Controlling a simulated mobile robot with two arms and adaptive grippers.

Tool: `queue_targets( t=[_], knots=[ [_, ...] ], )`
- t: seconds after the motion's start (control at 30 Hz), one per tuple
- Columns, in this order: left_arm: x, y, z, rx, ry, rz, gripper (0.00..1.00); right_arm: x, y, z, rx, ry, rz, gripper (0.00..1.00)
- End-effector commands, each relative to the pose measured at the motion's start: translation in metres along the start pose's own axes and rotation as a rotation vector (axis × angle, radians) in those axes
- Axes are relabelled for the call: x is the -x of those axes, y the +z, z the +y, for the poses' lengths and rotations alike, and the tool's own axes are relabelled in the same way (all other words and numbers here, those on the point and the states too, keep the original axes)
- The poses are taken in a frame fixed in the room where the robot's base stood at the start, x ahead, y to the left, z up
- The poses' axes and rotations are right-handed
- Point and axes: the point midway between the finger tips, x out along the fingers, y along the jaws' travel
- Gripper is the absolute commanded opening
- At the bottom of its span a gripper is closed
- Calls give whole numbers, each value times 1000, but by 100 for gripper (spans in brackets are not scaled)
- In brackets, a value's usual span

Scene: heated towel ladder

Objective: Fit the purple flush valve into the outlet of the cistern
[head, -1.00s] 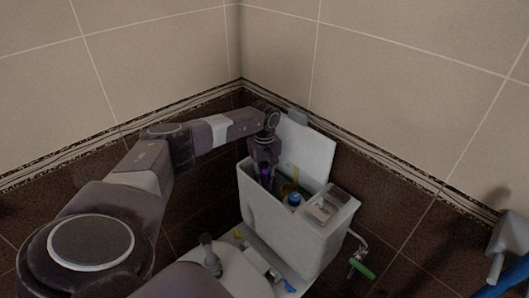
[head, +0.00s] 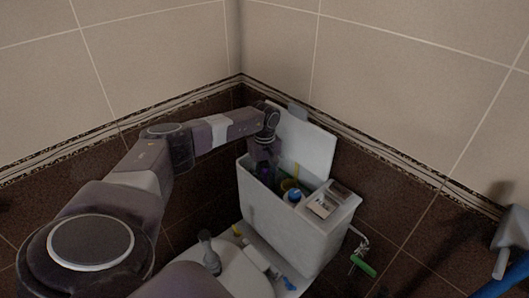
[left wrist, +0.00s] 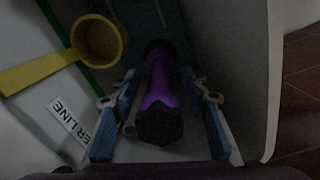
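The purple flush valve (left wrist: 160,95) stands inside the white cistern (head: 275,225), towards its left end in the head view. My left gripper (left wrist: 163,120) reaches down into the cistern with one blue-grey finger on each side of the valve. Dark gaps show between the fingers and the valve, so the gripper looks open around it. In the head view my left gripper (head: 264,165) largely hides the valve. The outlet is hidden below the valve, and I cannot tell whether the valve is seated in it. My right gripper is not in view.
A yellow cup-like part with a handle (left wrist: 97,40) is close to the left finger. A blue-capped part (head: 294,195) stands inside the cistern. The lid (head: 305,145) leans behind it.

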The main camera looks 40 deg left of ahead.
Motion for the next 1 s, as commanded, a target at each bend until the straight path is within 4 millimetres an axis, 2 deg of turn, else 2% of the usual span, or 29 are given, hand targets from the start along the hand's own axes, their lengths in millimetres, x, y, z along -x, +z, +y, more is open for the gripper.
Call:
queue_targets(
  t=[0.2, 0.27, 0.7, 1.0],
  knots=[
    [1, 0, 0, 0, 0, 0, 42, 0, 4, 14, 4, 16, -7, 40],
    [5, 0, 0, 0, 0, 0, 42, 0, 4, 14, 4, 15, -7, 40],
    [67, 0, 1, 0, 3, 0, 42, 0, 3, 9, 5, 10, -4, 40],
    [80, 0, 0, 0, 0, -1, 42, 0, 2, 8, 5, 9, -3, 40]
  ],
)
